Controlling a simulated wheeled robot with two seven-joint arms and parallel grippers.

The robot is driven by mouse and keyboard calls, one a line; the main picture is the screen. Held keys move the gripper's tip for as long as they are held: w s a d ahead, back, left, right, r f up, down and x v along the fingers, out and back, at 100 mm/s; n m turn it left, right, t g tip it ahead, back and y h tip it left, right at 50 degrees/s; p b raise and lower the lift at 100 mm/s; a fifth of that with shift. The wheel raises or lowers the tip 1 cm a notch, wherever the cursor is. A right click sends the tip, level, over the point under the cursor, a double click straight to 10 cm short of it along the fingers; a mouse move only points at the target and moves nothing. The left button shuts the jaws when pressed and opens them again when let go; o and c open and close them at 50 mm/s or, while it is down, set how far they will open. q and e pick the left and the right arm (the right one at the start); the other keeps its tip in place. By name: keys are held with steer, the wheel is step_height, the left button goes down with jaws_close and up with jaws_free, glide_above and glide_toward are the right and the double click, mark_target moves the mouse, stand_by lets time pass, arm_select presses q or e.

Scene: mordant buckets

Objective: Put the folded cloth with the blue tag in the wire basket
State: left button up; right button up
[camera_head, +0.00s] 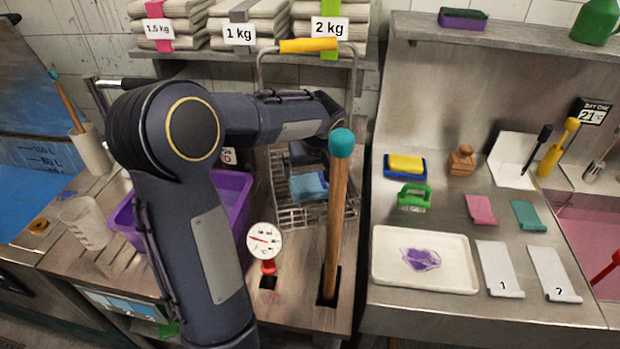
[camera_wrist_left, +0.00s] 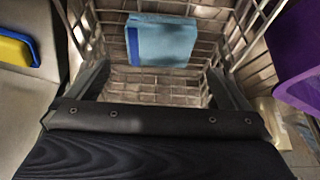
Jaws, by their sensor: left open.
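A light-blue folded cloth (camera_head: 308,186) lies inside the wire basket (camera_head: 284,214). My right gripper is not in view.
A wooden stick with a teal knob (camera_head: 340,145) stands upright in front of the basket. The basket's yellow handle (camera_head: 308,45) rises behind. A white tray (camera_head: 440,278) lies right.

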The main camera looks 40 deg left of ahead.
arm_select(q)
steer(key=shift+v, duration=1.7)
steer(key=shift+f, duration=0.1)
